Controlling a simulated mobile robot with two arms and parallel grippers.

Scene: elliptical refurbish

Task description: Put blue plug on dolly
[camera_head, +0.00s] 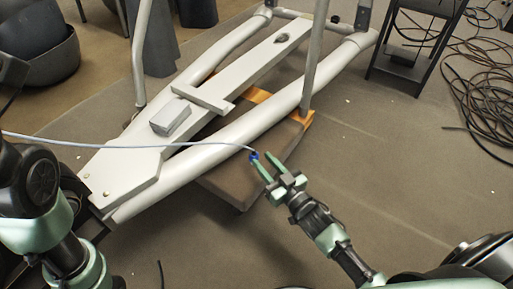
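The blue plug (254,155) is small and sits at the fingertips of my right gripper (262,160). A thin pale cable runs from it to the left, nearly straight, across the grey frame. The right gripper's green fingers appear closed around the plug, with a narrow gap between them. The dolly (233,187) looks like a low brown board with orange wooden parts, under the grey elliptical frame. The plug is in front of the dolly's right part in the picture; its height above it is hard to judge. My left arm is at the lower left; its gripper is not visible.
The grey elliptical frame (225,143) lies over most of the dolly, with a grey box (170,117) on it. A black stand (415,50) and coiled black cables (490,95) are at the upper right. The floor at right centre is clear.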

